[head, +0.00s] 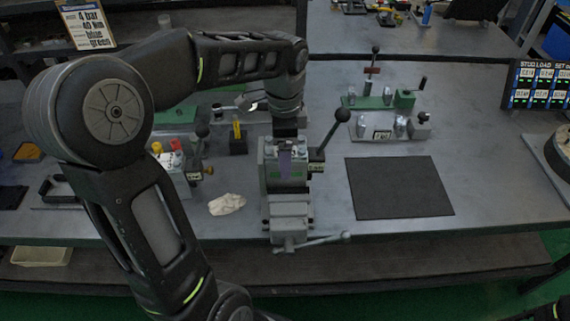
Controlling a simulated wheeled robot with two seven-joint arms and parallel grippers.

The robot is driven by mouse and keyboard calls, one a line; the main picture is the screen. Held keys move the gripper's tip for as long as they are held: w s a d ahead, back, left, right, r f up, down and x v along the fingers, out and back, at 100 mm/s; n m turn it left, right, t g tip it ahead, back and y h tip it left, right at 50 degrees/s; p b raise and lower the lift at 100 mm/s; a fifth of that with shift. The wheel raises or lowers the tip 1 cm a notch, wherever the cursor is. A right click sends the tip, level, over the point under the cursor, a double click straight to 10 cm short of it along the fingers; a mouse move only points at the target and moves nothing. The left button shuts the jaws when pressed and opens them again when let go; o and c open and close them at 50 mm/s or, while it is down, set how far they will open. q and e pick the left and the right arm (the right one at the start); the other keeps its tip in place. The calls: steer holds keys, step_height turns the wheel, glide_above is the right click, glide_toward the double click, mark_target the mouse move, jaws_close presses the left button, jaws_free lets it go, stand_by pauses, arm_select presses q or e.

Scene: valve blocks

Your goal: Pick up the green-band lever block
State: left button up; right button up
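A grey lever block (298,158) sits at the top of a grey vise (290,208) in the middle of the table. Its black ball-ended lever (326,136) leans up to the right, and green patches show on its front. Whether these are the green band is unclear. My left gripper (286,146) points down at the block from above and behind. Its fingers are mostly hidden or too dark to read, so I cannot tell whether they touch or hold the block.
A dark mat (398,187) lies clear to the right. Behind it stand a grey fixture (388,132) and a green-based fixture (372,102). Left of the vise are a crumpled cloth (227,204), a block with red and yellow caps (172,165) and a yellow-topped dark block (238,144).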

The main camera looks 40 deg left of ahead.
arm_select(q)
step_height(320, 180, down, 4)
steer(key=shift+r, duration=0.1)
steer(key=shift+c, duration=0.2)
stand_by(0.4)
jaws_close()
stand_by(0.7)
steer(key=shift+w+r, duration=0.1)
steer(key=shift+r, duration=0.05)
